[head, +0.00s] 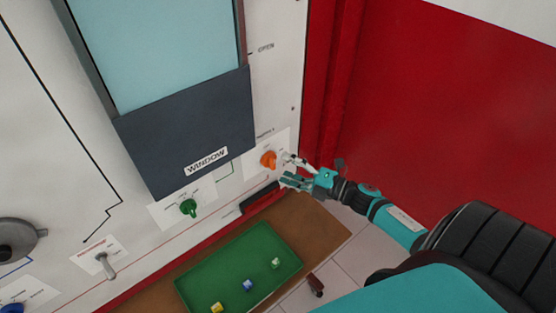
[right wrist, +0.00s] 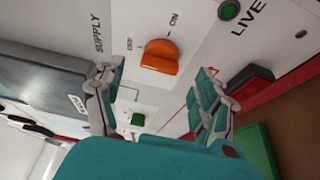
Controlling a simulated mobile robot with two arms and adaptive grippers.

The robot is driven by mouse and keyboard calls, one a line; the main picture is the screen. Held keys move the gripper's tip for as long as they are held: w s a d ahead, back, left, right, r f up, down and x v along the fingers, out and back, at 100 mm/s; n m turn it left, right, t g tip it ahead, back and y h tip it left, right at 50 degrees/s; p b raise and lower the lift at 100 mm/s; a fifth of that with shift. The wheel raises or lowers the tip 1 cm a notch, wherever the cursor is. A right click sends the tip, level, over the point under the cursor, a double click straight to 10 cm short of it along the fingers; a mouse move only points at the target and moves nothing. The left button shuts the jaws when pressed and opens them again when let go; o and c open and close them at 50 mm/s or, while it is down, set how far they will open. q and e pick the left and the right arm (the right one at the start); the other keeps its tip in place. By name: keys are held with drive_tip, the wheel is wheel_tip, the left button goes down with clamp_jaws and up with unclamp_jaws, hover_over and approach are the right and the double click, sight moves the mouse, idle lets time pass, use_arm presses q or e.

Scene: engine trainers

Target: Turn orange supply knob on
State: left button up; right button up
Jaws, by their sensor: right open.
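The orange supply knob (head: 268,160) sits on a white plate on the panel, right of the dark window block. In the right wrist view the orange knob (right wrist: 160,57) shows between and beyond my fingertips, with OFF and ON marks beside it and the word SUPPLY to the left. It points neither clearly at ON nor OFF that I can tell. My right gripper (head: 287,170) is open just right of the knob. Its two fingers (right wrist: 163,78) are spread on either side of the knob in the right wrist view, with no contact visible. My left gripper is not in view.
A green knob (head: 188,207) and a grey toggle lever (head: 106,266) are on the panel to the left. Below is a brown shelf (head: 325,236) with a green tray (head: 239,298) holding several small blocks. A green LIVE lamp (right wrist: 229,10) is near the orange knob. A red wall stands right.

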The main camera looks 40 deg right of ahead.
sight(275, 164)
drive_tip(key=x, duration=0.3)
drive_tip(key=shift+w+a, duration=0.15)
drive_tip(key=shift+w, duration=0.1)
drive_tip(key=shift+c, duration=0.8)
drive_tip(key=c, duration=1)
